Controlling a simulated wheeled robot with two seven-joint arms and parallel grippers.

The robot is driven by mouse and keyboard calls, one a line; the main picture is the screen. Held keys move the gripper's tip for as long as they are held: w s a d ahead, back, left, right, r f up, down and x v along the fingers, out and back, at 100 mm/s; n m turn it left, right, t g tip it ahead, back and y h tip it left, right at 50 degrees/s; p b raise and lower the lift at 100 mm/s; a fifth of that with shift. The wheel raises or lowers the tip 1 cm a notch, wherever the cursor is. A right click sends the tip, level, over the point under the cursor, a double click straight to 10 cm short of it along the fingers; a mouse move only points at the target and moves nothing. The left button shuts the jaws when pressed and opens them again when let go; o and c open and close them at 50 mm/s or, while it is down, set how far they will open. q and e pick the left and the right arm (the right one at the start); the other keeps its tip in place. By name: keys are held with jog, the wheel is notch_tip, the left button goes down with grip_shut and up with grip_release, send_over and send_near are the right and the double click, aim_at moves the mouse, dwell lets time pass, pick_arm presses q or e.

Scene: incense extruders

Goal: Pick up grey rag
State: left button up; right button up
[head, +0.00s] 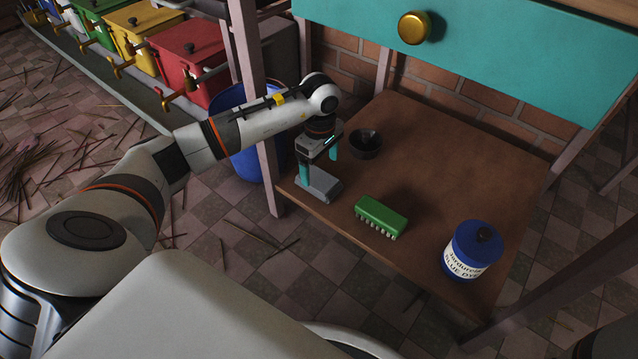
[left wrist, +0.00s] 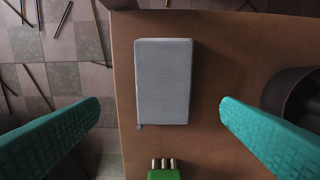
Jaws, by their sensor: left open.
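The grey rag (head: 319,184) is a flat grey rectangular block near the left end of the low brown shelf. In the left wrist view the rag (left wrist: 163,82) lies between and beyond my fingers, close to the shelf's edge. My left gripper (head: 318,169) is open above the rag, with its teal fingers pointing down. In the left wrist view the open gripper (left wrist: 160,110) has one finger on each side of the rag, and neither visibly touches it. My right gripper is not in view.
A dark bowl (head: 365,145) stands just behind the gripper. A green brush (head: 381,217) and a blue dye jar (head: 472,250) are to the right on the shelf (head: 450,165). A table leg (head: 268,178) stands close left. A teal drawer (head: 500,55) hangs above.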

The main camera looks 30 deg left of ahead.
aim_at(319, 177)
pick_arm(q)
jog(key=f+b, duration=0.3)
jog(key=a+f+b, duration=0.1)
jog(key=f+b, duration=0.1)
jog(key=shift+w+f, duration=0.15)
jog(key=shift+w, duration=0.25)
jog(key=c, duration=1.1)
jog(key=shift+r, duration=0.25)
notch_tip(319, 177, up, 10)
jog(key=p, duration=0.7)
jog(key=shift+f+p, duration=0.1)
jog(key=shift+p, duration=0.2)
